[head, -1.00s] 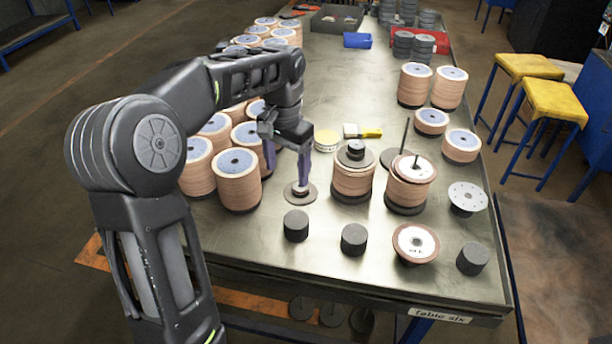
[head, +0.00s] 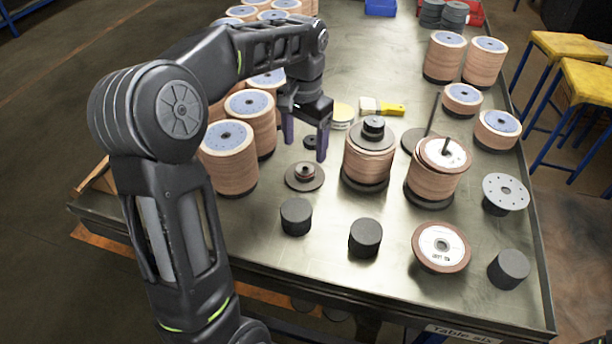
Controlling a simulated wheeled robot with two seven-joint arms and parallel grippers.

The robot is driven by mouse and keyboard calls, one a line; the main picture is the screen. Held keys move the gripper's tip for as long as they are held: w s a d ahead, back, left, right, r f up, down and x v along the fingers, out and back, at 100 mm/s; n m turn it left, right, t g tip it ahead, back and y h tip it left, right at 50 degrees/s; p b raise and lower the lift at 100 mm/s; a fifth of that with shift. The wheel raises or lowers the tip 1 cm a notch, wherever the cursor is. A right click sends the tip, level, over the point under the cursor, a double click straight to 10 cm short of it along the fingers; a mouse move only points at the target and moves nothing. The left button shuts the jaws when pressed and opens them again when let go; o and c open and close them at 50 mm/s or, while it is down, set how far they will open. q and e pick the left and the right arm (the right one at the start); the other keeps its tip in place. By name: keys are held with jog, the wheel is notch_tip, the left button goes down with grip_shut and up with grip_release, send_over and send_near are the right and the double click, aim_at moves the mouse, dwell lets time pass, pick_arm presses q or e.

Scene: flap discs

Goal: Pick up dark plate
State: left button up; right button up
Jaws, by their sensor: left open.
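My left gripper (head: 305,151) is open, its two purple-grey fingers pointing down near the middle of the table. A small dark round piece (head: 311,141) shows between the fingers; I cannot tell whether it lies on the table behind them. In front of the fingers, a brown-rimmed disc with a dark hub (head: 305,178) lies flat on the table, apart from them. A dark plate (head: 356,138) with a stacked dark hub lies on top of a tan disc stack (head: 368,164) to the right. Another dark plate (head: 412,139) with an upright rod stands behind the right stack. My right gripper is not in view.
Tall blue-topped disc stacks (head: 229,160) crowd the left. Black cylinders (head: 297,217), a white-centred disc (head: 440,249) and a grey perforated disc (head: 505,193) line the front and right of the table (head: 345,278). A yellow-handled brush (head: 382,107) lies behind. The far middle is clear.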

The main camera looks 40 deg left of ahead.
aim_at(305, 166)
pick_arm(q)
jog(key=shift+f, duration=1.3)
jog(key=shift+w+f+p, duration=0.1)
jog(key=shift+f+p, duration=0.35)
jog(key=shift+f, duration=2.15)
grip_shut()
